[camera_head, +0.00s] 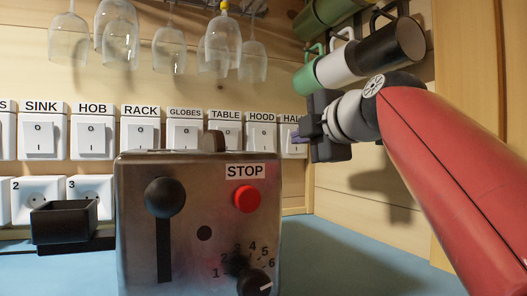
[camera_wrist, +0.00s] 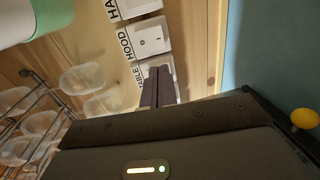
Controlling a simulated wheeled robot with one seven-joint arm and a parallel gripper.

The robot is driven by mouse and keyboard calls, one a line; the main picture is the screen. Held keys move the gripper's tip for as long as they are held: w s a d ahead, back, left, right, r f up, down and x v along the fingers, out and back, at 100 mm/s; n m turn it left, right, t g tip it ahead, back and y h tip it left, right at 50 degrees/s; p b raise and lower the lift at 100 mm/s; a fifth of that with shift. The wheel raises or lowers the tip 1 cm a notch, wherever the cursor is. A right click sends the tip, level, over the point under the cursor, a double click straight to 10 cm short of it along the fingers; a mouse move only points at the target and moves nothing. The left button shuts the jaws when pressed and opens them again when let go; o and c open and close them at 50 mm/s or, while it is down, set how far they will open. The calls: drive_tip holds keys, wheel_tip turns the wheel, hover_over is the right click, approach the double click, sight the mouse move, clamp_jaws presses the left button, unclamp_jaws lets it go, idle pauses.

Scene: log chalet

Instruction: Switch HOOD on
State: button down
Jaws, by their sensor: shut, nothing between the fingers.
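The HOOD switch (camera_head: 262,137) is a white rocker switch under its HOOD label in the row on the wooden wall. In the wrist view the HOOD switch (camera_wrist: 151,38) shows in full just beyond my fingertips, beside its label. I cannot tell which side of its rocker is pressed. My gripper (camera_head: 298,140) is shut and empty, in front of the right end of the row and overlapping the HALL switch in the head view. In the wrist view my gripper (camera_wrist: 159,70) has its fingertips over part of the TABLE switch; contact cannot be told.
A metal box (camera_head: 140,220) with a black knob, dial and red STOP button (camera_head: 247,198) stands in front of the row. Wine glasses (camera_head: 215,45) hang above. Mugs (camera_head: 390,42) hang at upper right, close to my arm. A black tray (camera_head: 62,220) sits at left.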

sight(264, 150)
drive_tip(key=p+x, duration=0.4)
drive_tip(key=x, duration=0.8)
drive_tip(key=shift+w+a+p, duration=0.15)
drive_tip(key=shift+w+p, duration=0.15)
drive_tip(key=shift+w, duration=0.1)
drive_tip(key=shift+w+a+f, duration=0.2)
drive_tip(key=shift+w+a, duration=0.05)
drive_tip(key=shift+w, duration=0.4)
drive_tip(key=shift+f, duration=0.1)
drive_tip(key=shift+f+b, duration=0.2)
drive_tip(key=shift+b, duration=0.25)
drive_tip(key=shift+w+a+r, duration=0.1)
drive_tip(key=shift+r, duration=0.1)
